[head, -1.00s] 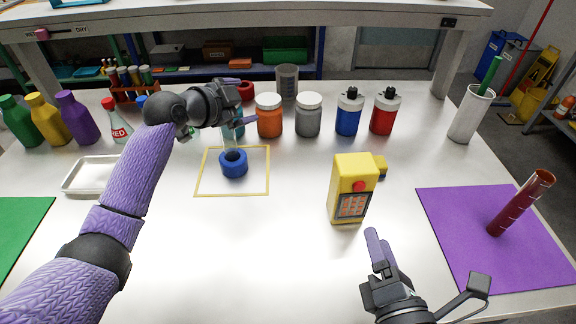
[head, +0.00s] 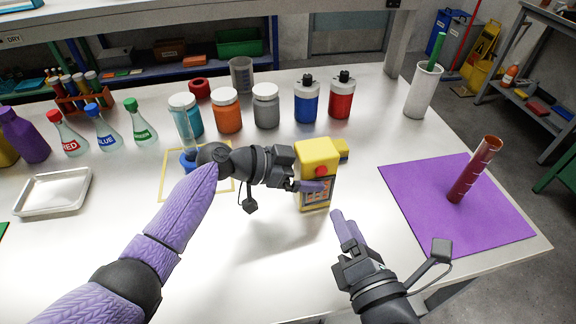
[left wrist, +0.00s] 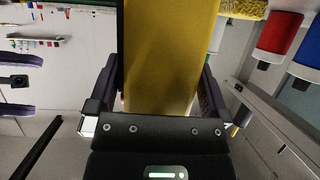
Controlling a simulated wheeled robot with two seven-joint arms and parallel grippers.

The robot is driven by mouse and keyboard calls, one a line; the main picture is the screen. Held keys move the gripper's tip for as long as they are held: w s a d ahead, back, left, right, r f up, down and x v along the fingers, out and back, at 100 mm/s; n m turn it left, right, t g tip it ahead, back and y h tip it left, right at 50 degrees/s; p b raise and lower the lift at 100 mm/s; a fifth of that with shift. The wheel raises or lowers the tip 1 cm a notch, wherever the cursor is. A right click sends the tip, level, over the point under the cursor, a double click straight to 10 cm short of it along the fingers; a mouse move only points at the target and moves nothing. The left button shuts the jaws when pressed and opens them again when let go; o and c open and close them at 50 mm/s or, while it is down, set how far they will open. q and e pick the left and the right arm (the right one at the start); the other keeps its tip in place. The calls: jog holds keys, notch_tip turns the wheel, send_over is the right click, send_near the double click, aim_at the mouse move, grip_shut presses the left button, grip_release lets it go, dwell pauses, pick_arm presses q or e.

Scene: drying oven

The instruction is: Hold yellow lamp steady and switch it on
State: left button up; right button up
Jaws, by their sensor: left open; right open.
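The yellow lamp (head: 318,152) is a boxy yellow unit standing upright on the white table, with a red button and a dark panel on its front. In the left wrist view its yellow body (left wrist: 158,58) lies between the two fingers. My left gripper (head: 308,186) is open at the lamp's front left side, and one finger shows across the panel. Whether the fingers touch the lamp I cannot tell. My right gripper (head: 345,228) is open and empty, pointing up toward the lamp from the front, apart from it.
A purple mat (head: 420,190) with a red-brown cylinder (head: 472,172) is at the right. Blue (head: 306,102) and red (head: 341,98) bottles stand behind the lamp. A blue ring holder (head: 187,160) is partly hidden behind my left arm. The table's front middle is clear.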

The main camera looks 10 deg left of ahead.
pick_arm(q)
jog(key=c, duration=1.3)
pick_arm(e)
grip_shut()
dwell(0.6)
dwell(0.9)
